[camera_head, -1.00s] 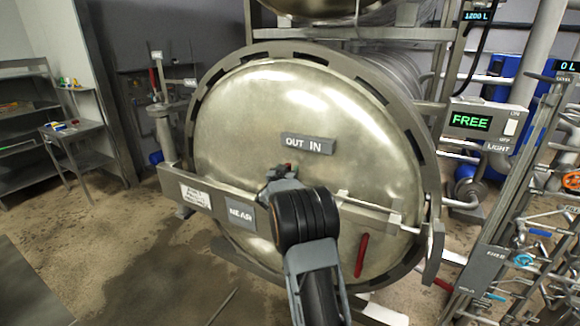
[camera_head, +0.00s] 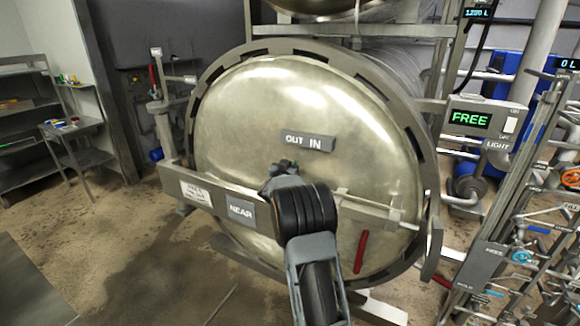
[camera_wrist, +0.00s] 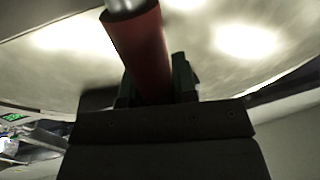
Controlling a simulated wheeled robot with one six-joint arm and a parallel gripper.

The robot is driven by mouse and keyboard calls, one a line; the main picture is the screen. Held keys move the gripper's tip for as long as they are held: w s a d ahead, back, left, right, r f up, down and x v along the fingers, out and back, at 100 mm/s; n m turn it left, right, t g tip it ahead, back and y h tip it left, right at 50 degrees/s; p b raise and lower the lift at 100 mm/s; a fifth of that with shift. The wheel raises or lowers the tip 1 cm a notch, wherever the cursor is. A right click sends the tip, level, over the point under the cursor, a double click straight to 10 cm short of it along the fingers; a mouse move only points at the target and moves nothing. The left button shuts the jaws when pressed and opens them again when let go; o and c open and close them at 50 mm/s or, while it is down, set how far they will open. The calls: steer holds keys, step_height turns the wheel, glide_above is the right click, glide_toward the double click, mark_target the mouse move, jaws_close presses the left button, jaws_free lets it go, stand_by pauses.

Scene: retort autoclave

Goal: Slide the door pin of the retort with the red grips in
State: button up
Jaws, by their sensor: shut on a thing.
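The retort's big round steel door (camera_head: 240,120) fills the middle of the head view and looks closed. My gripper (camera_head: 284,166) is in front of the door's middle, just below the OUT IN label (camera_head: 308,143). In the wrist view, my gripper (camera_wrist: 156,88) is shut on a red cylindrical grip (camera_wrist: 143,48) with a bright metal end at the top of the picture. In the head view my arm and fingers hide this grip. A light rod (camera_head: 380,204) runs along the door's crossbar to the right of my arm; whether it joins the held grip is hidden.
The crossbar carries a NEAR plate (camera_head: 241,211). A second red handle (camera_head: 361,252) hangs low on the door's right. A box reading FREE (camera_head: 478,119) and a dense rack of valves and pipes stand at right. Floor at left is clear before the shelves (camera_head: 25,130).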

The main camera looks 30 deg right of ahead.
steer(key=shift+a, duration=0.1)
jaws_close()
steer(key=s+d+b, duration=0.1)
steer(key=s, duration=0.1)
steer(key=s+d+b, duration=0.1)
steer(key=s+b, duration=0.1)
steer(key=s+d+b, duration=0.2)
steer(key=s, duration=0.1)
steer(key=shift+s, duration=0.1)
steer(key=o, duration=0.6)
jaws_free()
steer(key=shift+s+d, duration=0.1)
steer(key=shift+s, duration=0.05)
steer(key=shift+o, duration=0.9)
